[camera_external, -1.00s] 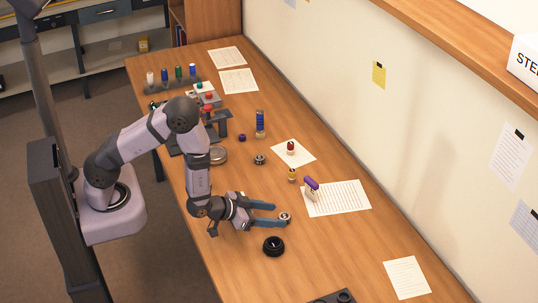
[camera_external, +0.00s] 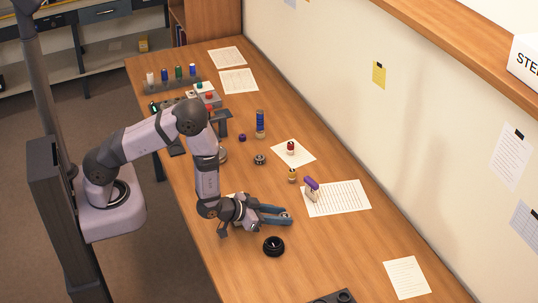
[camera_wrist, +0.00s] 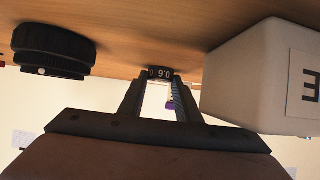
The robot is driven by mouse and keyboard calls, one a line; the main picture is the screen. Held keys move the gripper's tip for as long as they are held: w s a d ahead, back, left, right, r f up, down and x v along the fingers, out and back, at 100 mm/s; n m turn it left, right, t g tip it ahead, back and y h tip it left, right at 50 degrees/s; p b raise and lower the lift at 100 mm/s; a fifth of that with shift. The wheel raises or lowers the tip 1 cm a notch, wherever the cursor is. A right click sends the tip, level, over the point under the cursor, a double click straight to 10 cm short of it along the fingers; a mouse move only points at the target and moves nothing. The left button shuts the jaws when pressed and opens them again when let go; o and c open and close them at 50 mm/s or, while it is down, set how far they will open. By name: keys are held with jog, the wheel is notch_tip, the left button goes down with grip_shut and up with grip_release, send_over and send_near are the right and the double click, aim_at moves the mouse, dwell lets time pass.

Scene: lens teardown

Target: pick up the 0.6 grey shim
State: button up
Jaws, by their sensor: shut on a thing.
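The 0.6 shim (camera_wrist: 160,73) is a small dark grey ring with "0.6" in light figures, upside down in the wrist view. It sits between my fingertips, with the wooden table close by. My gripper (camera_external: 286,218) is low over the bench in the external view and shut on the shim. There the fingers hide most of the shim. In the wrist view both fingers of my gripper (camera_wrist: 160,82) reach its sides. I cannot tell whether it still touches the table.
A black ribbed ring (camera_external: 273,246) lies just in front of my gripper; it also shows in the wrist view (camera_wrist: 52,50). A white block marked "E" (camera_wrist: 262,78) stands close on the other side. A yellow-topped cylinder (camera_external: 292,175) and purple-topped stamp (camera_external: 312,187) stand behind.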

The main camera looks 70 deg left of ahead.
jog(key=shift+r, duration=0.1)
notch_tip(320, 180, up, 10)
jog(key=shift+b, duration=0.45)
dwell(0.4)
jog(key=shift+a, duration=0.1)
